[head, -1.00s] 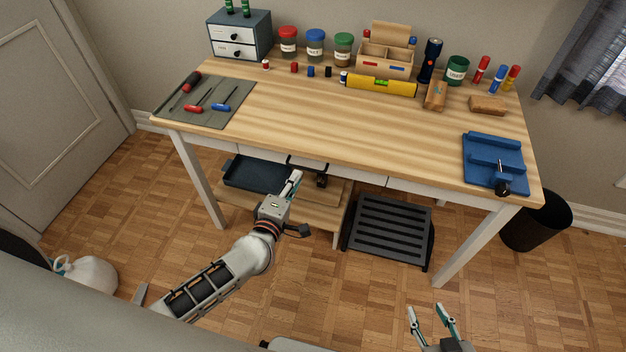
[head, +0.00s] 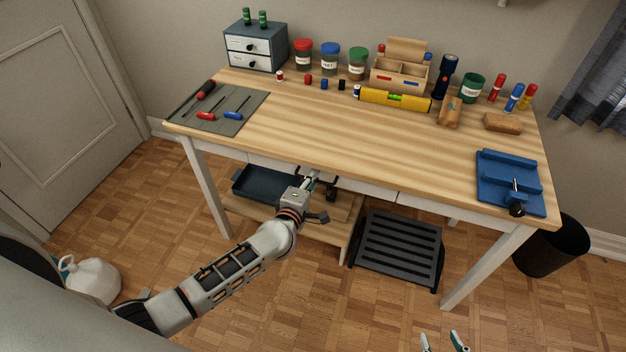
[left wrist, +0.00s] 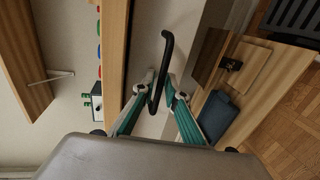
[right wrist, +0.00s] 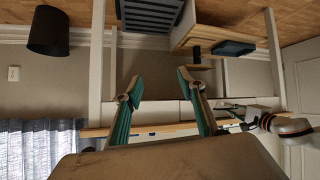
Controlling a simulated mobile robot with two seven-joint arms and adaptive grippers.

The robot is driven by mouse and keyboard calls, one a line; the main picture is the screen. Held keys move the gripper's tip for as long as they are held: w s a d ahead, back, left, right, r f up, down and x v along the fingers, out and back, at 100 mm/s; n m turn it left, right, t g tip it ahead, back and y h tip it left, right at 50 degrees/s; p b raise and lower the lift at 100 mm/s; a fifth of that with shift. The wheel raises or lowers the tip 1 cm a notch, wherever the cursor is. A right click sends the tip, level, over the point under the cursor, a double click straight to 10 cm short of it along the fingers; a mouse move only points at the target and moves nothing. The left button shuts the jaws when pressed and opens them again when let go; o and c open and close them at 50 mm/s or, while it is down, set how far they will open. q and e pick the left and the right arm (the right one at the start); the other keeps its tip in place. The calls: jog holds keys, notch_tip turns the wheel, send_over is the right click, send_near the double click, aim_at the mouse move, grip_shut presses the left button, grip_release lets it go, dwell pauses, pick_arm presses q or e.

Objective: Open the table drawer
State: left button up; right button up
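The wooden table (head: 380,150) has a white drawer front (head: 365,187) under its front edge, which looks flush with the frame. A black bar handle (left wrist: 167,48) sticks out from the drawer front, which also shows in the left wrist view (left wrist: 193,22). My left gripper (head: 310,182) is at the handle, with its fingers (left wrist: 159,80) drawn close together on either side of the bar, seemingly closed on it. In the head view the arm partly hides the handle. My right gripper (head: 441,340) is open and empty, low in front of the table; it also shows in the right wrist view (right wrist: 160,80).
A lower shelf (head: 335,232) with a dark blue tray (head: 262,186) sits below the drawer. A black slatted footrest (head: 400,250) stands on the floor, and a black bin (head: 552,245) is at the right. Tools and jars stand on the tabletop. Floor in front is open.

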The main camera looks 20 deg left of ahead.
pick_arm(q)
grip_shut()
pick_arm(e)
jog(key=shift+s+a+f, duration=0.1)
jog(key=shift+s, duration=0.1)
jog(key=shift+s, duration=0.15)
pick_arm(q)
jog(key=shift+s, duration=0.2)
jog(key=f+p+v, duration=0.2)
jog(key=f+v, duration=0.1)
jog(key=v, duration=1.1)
jog(key=s+f+p+v, duration=0.1)
jog(key=f+p+v, duration=0.2)
jog(key=v, duration=1.1)
jog(key=shift+s+r, duration=0.15)
jog(key=shift+s, duration=0.2)
pick_arm(e)
jog(key=r, duration=0.4)
jog(key=shift+a+r, duration=0.35)
jog(key=shift+r, duration=0.05)
jog(key=shift+f, duration=0.15)
